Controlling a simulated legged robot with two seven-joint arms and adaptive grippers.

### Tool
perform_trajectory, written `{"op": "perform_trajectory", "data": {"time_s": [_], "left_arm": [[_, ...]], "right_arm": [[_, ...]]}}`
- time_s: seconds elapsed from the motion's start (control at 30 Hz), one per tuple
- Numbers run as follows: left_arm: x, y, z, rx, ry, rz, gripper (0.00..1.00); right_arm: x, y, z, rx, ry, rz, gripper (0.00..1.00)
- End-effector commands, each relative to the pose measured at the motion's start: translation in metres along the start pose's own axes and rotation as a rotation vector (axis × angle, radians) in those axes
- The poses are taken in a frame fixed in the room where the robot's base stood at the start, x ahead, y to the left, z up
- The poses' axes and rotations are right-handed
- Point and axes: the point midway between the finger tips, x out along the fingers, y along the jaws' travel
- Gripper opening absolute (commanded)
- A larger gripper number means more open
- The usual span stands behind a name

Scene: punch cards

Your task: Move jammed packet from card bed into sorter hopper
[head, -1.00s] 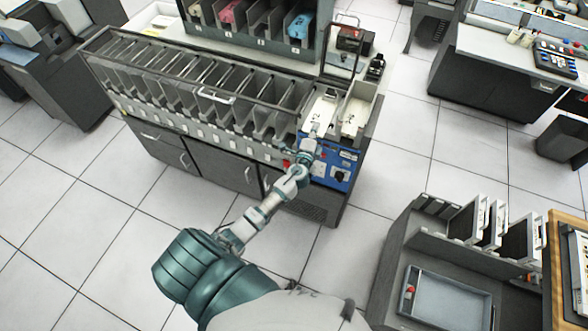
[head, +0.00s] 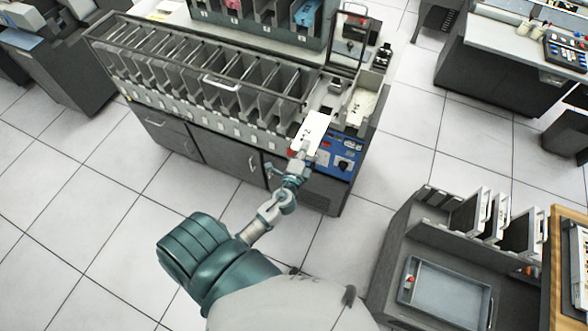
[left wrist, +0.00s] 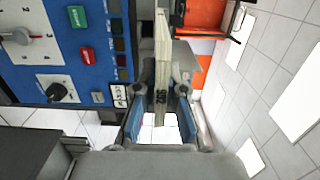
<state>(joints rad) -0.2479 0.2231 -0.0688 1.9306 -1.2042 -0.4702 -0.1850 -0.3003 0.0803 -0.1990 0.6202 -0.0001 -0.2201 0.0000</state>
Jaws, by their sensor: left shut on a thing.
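My left gripper (head: 300,150) is shut on a white card packet (head: 314,129) with a dark printed mark. The packet is held above the front edge of the sorter's right end, over the top of the blue control panel (head: 340,152). In the left wrist view the packet (left wrist: 162,45) stands edge-on between the fingers of the left gripper (left wrist: 160,85). Behind it, a grey bay (head: 326,92) in the sorter top shows partly bare. Another pale card stack (head: 360,104) lies in the bay to its right. My right gripper is in neither view.
A row of grey sorter pockets (head: 205,85) runs to the left. A dark upright frame (head: 350,38) stands behind the bays. Knobs and buttons of the blue panel (left wrist: 95,35) are close left of the gripper. A cart with a tray (head: 445,290) stands at lower right.

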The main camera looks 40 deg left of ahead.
Motion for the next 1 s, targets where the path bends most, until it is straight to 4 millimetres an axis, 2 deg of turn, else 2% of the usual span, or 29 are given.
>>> {"op": "perform_trajectory", "data": {"time_s": [0.6, 0.73, 1.0], "left_arm": [[-0.085, 0.002, 0.007, 0.000, 0.001, 0.000, 0.00], [-0.092, 0.000, 0.008, 0.000, 0.000, -0.001, 0.00], [-0.093, -0.001, 0.008, 0.000, 0.000, -0.002, 0.00]], "right_arm": [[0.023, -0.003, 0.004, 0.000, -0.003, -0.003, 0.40], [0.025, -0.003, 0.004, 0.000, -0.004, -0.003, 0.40], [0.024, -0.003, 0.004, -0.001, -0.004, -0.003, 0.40]]}}
